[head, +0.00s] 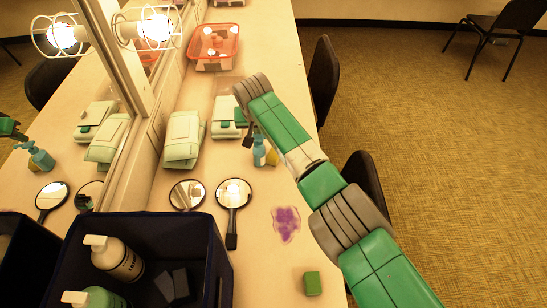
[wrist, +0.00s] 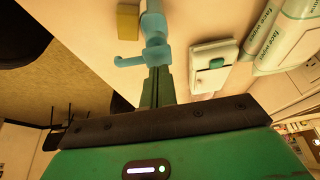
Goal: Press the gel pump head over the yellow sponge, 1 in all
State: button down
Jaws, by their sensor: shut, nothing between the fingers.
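The blue gel pump bottle (head: 259,151) stands upright on the counter in the head view, partly hidden by my arm. In the wrist view its pump head (wrist: 156,53) shows with the nozzle pointing left. The yellow sponge (head: 271,157) lies just right of the bottle; in the wrist view the sponge (wrist: 128,21) is on the nozzle's side. My gripper (wrist: 160,78) is shut and empty, its fingertips close to the pump head. I cannot tell whether they touch it. In the head view my gripper (head: 249,136) is above and beside the bottle.
Face-wipe packs (head: 183,139) and a white-green box (head: 226,118) stand nearby by the mirror. Hand mirrors (head: 234,193), a purple stain (head: 286,224), a green block (head: 312,283) and a dark bin (head: 211,223) are in front. An orange basket (head: 215,48) stands behind. Chairs line the counter's right.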

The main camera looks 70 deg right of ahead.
jog(key=shift+f+b, duration=0.55)
jog(key=shift+f, duration=0.5)
jog(key=shift+r, duration=0.1)
jog(key=shift+r+p, duration=1.25)
notch_tip(320, 180, up, 6)
jog(key=p, duration=0.5)
